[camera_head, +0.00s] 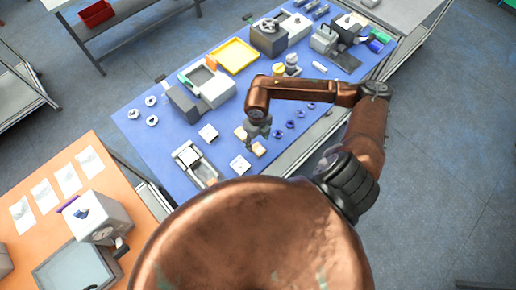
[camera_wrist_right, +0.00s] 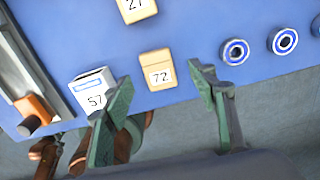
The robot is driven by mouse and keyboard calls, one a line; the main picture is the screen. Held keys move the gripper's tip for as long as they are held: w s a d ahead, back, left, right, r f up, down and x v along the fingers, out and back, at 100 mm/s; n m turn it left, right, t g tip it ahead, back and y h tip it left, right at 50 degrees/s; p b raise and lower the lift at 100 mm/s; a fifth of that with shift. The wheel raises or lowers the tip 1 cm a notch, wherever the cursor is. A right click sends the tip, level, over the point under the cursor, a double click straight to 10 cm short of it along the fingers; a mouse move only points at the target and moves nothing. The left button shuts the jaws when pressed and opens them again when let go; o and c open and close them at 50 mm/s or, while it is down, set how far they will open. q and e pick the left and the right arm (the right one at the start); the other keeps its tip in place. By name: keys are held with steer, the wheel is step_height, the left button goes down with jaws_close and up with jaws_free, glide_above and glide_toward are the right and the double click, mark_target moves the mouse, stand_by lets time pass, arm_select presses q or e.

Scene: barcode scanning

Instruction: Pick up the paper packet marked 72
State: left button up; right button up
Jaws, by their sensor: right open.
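The packet marked 72 (camera_wrist_right: 158,74) is a small tan block with a white label, lying on the blue table. In the wrist view it sits between and a little beyond the fingertips of my right gripper (camera_wrist_right: 160,84), which is open and empty. In the head view my right gripper (camera_head: 257,130) hangs over the table, close to a tan packet (camera_head: 259,149) that appears to be the same one; its number is unreadable there. My left gripper is not seen in the head view.
A white packet marked 57 (camera_wrist_right: 94,92) lies close beside the left finger. A tan packet marked 27 (camera_wrist_right: 136,8) lies farther off. Blue-and-white rings (camera_wrist_right: 284,41) lie to the right. A grey device (camera_head: 194,160) stands at the left, and a yellow tray (camera_head: 258,55) farther back.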

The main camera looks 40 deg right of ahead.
mark_target(257, 147)
steer(key=shift+w+a+f+p, duration=0.1)
steer(key=shift+f+p, duration=0.45)
steer(key=shift+f, duration=1.75)
steer(key=c, duration=1.3)
